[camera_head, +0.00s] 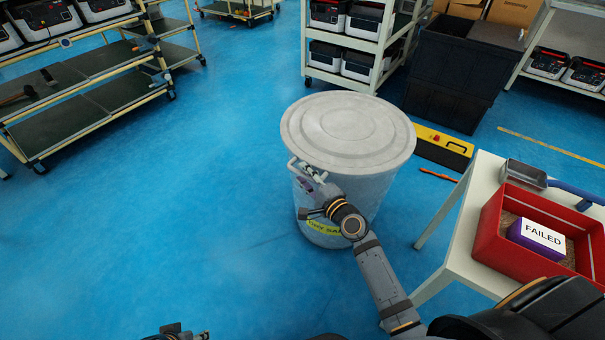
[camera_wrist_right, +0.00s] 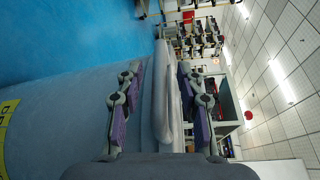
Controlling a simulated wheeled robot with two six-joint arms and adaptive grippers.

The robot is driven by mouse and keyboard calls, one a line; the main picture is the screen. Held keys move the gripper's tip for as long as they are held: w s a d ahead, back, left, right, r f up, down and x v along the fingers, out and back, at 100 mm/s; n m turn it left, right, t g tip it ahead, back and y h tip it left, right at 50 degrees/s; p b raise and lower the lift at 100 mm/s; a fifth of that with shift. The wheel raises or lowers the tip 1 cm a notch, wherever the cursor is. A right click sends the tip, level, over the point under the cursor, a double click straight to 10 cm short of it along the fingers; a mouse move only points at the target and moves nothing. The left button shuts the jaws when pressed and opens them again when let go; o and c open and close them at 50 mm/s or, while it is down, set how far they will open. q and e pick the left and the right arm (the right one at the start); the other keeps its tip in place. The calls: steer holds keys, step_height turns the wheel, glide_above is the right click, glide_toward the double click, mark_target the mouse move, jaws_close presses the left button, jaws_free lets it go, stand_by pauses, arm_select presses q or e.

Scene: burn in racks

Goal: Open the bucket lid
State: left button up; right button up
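The bucket (camera_head: 362,193) is a large pale grey bin with a yellow label, upright on the blue floor. Its round grey lid (camera_head: 348,130) lies flat on top. My right gripper (camera_head: 304,172) is at the lid's left front edge. In the right wrist view, my right gripper (camera_wrist_right: 160,88) is open, with purple-padded fingers apart on either side of the lid's rim (camera_wrist_right: 162,95). A gap shows between the fingers and the rim. Only a bit of my left gripper (camera_head: 180,333) shows at the bottom edge; its fingers are not clear.
A white table (camera_head: 462,243) to the right of the bucket holds a red bin (camera_head: 490,238) with a box marked FAILED. Black crates (camera_head: 455,75) stand behind the bucket, near a yellow case (camera_head: 440,146). Shelving racks (camera_head: 95,100) stand at the left. The floor left of the bucket is clear.

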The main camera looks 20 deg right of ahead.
steer(key=shift+w+a+f, duration=0.1)
steer(key=shift+w+a, duration=0.1)
steer(key=shift+w, duration=0.5)
jaws_close()
